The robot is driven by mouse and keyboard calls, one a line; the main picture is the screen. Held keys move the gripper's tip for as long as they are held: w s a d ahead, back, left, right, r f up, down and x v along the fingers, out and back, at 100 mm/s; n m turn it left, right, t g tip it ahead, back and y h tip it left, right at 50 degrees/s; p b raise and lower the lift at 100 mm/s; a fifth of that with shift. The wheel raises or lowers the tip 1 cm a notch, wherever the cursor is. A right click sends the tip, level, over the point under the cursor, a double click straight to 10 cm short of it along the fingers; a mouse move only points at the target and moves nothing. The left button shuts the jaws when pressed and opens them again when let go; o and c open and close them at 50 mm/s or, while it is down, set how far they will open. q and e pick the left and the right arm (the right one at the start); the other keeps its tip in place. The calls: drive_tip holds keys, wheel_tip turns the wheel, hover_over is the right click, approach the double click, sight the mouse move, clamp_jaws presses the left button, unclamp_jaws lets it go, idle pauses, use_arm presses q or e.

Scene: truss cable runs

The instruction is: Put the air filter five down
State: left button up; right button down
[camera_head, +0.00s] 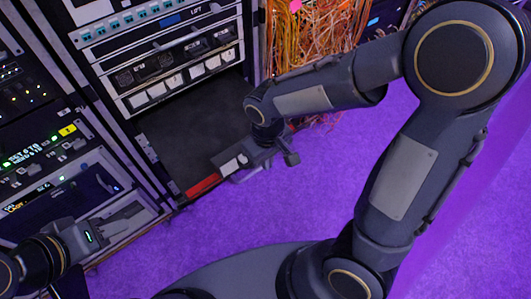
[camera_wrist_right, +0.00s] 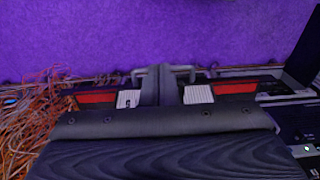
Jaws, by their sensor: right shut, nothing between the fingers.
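I cannot pick out for certain which thing is air filter five. My right gripper (camera_wrist_right: 163,84) is shut and empty. In the wrist view its fingers stand over the middle of a low rack unit with red strips (camera_wrist_right: 236,88), pale ribbed patches (camera_wrist_right: 198,94) and metal handles (camera_wrist_right: 143,73). Whether they touch it is unclear. In the head view the right gripper (camera_head: 243,166) is at the bottom of the middle rack, beside a red strip (camera_head: 203,186). My left gripper (camera_head: 130,212) is at the lower left, in front of the left rack; its finger gap is not clear.
A dark flat surface (camera_head: 190,125) lies below the middle rack's units (camera_head: 170,70). Orange cables (camera_head: 310,35) hang right of it. The left rack (camera_head: 35,130) carries lit displays. The purple floor (camera_head: 330,190) is clear.

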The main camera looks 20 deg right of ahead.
use_arm(q)
drive_tip(key=shift+f, duration=0.2)
use_arm(e)
drive_tip(key=w+a+f, duration=0.1)
drive_tip(key=w+f, duration=0.2)
drive_tip(key=f, duration=0.3)
drive_tip(key=shift+w+a+f, duration=0.15)
drive_tip(key=shift+w+f, duration=0.25)
